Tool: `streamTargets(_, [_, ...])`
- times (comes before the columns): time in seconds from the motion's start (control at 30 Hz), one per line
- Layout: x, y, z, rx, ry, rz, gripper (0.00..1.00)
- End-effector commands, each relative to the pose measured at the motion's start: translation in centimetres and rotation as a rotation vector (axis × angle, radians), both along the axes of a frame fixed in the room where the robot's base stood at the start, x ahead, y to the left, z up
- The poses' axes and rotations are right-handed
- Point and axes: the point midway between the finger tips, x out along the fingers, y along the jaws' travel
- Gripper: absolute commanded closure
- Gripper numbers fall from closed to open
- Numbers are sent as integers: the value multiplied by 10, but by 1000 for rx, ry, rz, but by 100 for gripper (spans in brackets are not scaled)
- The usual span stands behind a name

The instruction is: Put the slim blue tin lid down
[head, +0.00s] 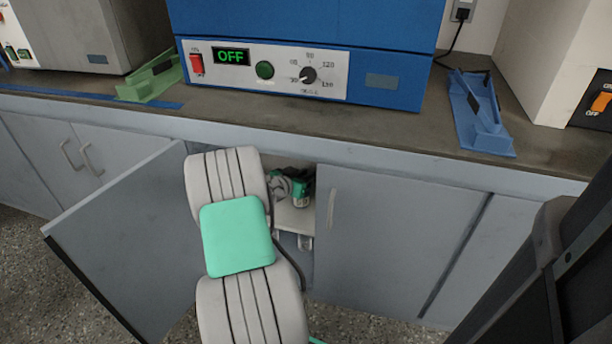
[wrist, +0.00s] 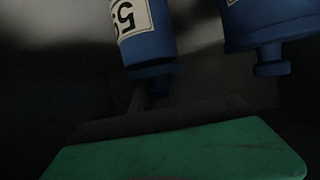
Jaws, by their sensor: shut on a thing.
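In the dark wrist view, a slim blue tin (wrist: 132,22) with a white label stands inside the cabinet and appears upside down. Its blue lid (wrist: 152,70) is at the tin's end nearest my gripper (wrist: 148,92). My gripper is shut at the lid's top, and its fingertips are mostly lost in shadow. I cannot tell whether the lid is fully seated or slightly off the tin. In the head view, my gripper (head: 293,188) shows partly in the cabinet opening; the tin and lid are hidden there.
A wider blue tin (wrist: 270,25) with a knobbed lid stands close beside the slim one. The open cabinet door (head: 125,240) is left of my arm; a closed door (head: 385,240) is right. The counter (head: 520,165) is above, with a blue oven (head: 310,25).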

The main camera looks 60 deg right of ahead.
Motion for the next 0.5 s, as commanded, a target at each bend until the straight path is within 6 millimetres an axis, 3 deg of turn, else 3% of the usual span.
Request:
streamTargets(0.1, [0,0,-5,0,0,0,100])
streamTargets(0.13, [0,0,-5,0,0,0,79])
streamTargets(0.2, [0,0,-3,0,0,0,74])
streamTargets(0.4, [0,0,-3,0,0,0,58])
streamTargets(0.5, [0,0,-3,0,0,0,58])
